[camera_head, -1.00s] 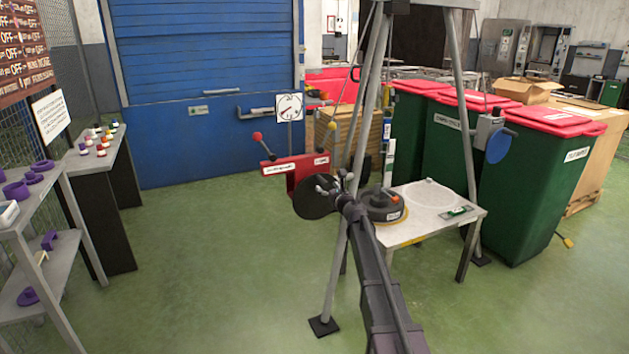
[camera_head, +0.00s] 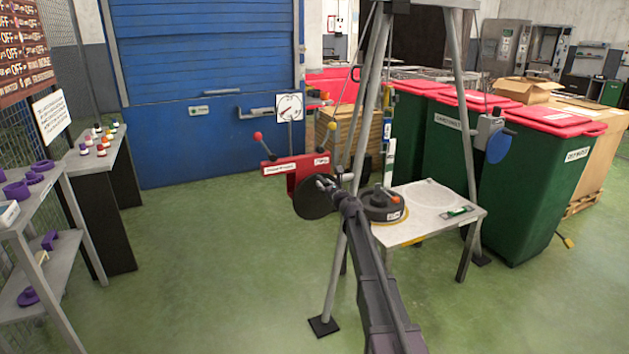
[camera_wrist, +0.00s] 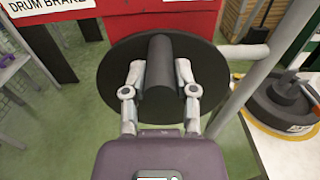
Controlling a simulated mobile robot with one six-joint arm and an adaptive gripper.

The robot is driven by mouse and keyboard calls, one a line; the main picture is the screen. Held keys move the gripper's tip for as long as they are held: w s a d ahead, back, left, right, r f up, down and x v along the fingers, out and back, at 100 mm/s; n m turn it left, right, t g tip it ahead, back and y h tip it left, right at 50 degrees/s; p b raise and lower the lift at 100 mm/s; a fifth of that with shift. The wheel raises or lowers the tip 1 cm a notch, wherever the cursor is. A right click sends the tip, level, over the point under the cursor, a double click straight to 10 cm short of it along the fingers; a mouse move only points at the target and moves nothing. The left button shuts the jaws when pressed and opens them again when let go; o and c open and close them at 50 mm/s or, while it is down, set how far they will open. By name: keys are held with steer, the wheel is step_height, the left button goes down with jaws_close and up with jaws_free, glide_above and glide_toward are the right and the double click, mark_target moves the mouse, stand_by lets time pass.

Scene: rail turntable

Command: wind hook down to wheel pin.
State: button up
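My gripper (camera_wrist: 159,85) has a finger on each side of a thick black bar (camera_wrist: 160,75) on a round black disc, and looks closed on it. The disc (camera_head: 312,203) also shows in the head view, in front of the red stand. A dark round wheel (camera_head: 381,211) with a small orange part on top lies on the white table under the tripod. In the wrist view its edge (camera_wrist: 283,103) shows at right. A blue winch (camera_head: 498,141) is on the tripod's right leg. I cannot make out the hook for certain among the thin parts hanging under the tripod.
A red stand (camera_head: 302,169) with two levers and a drum brake sign stands behind the disc. A white dial (camera_head: 290,107) is above it. Green bins (camera_head: 530,190) fill the right; open floor lies left.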

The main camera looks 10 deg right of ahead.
jaws_close()
steer(key=shift+a, duration=0.15)
steer(key=shift+s+a+f+n, duration=0.1)
steer(key=shift+s+a+n, duration=0.15)
steer(key=shift+a+n, duration=0.8)
steer(key=shift+d+n, duration=0.15)
steer(key=shift+n, duration=0.1)
steer(key=shift+s+a, duration=0.1)
steer(key=shift+a, duration=0.1)
steer(key=shift+s+a+f+n+b, duration=0.1)
steer(key=shift+a+f+n+b, duration=0.1)
steer(key=shift+a+n, duration=0.25)
steer(key=shift+s+a+f+n+b, duration=0.1)
steer(key=shift+a+n+b, duration=0.1)
steer(key=shift+n, duration=0.45)
steer(key=shift+a+f+n, duration=0.1)
steer(key=shift+a+n, duration=0.05)
steer(key=shift+n, duration=0.15)
